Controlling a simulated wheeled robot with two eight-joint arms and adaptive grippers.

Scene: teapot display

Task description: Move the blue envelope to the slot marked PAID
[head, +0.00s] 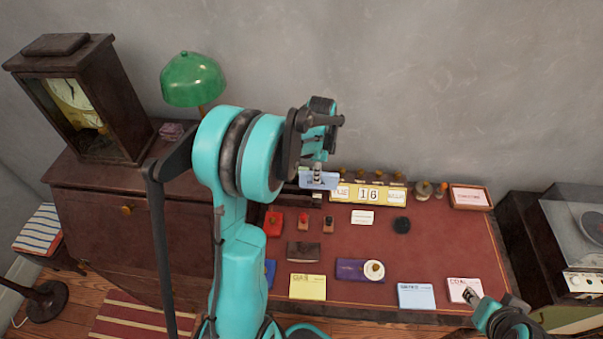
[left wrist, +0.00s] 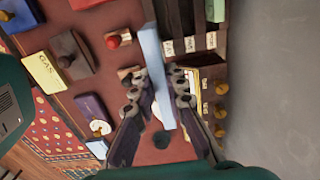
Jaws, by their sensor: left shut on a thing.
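My left gripper (head: 318,165) is shut on a pale blue envelope (head: 318,181) and holds it above the back of the desk, near the flip calendar. In the left wrist view the envelope (left wrist: 156,75) is seen nearly edge-on between the fingers (left wrist: 158,92). A dark wooden rack of slots (left wrist: 185,22) stands beside its far end, with small white labels along its edge. I cannot read surely which one says PAID. In the head view my left arm hides most of the rack. My right gripper (head: 490,304) is low at the right, by the desk's front edge, clear of the envelope.
The flip calendar (head: 369,193), stamps and a dark round object (head: 401,225) stand farther back. A green lamp (head: 193,80) and clock (head: 72,98) are left.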

